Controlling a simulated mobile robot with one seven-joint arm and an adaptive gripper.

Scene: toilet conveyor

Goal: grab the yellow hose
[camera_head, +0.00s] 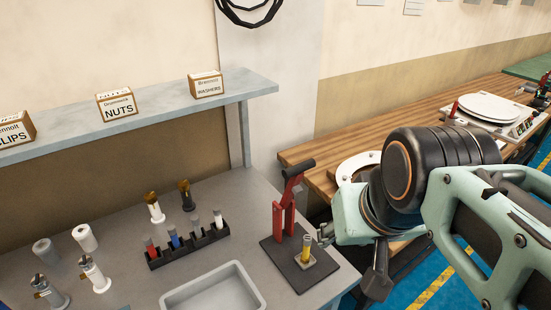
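The yellow hose (306,249) is a short upright cylinder with a pale top. It stands in a small light block on the dark base plate of a red lever press (285,210), near the right end of the grey workbench. My gripper (328,239) is at the end of the arm coming in from the right. Its tip is just right of the hose, very close to it in the picture. Whether it touches the hose cannot be told. My wrist hides much of the gripper, so its opening is unclear.
A black rack (188,245) with several fittings stands left of the press, with loose fittings further left. A grey tray (213,291) lies at the front. A shelf (140,115) with labelled boxes is above. A wooden bench (330,148) stands behind my arm.

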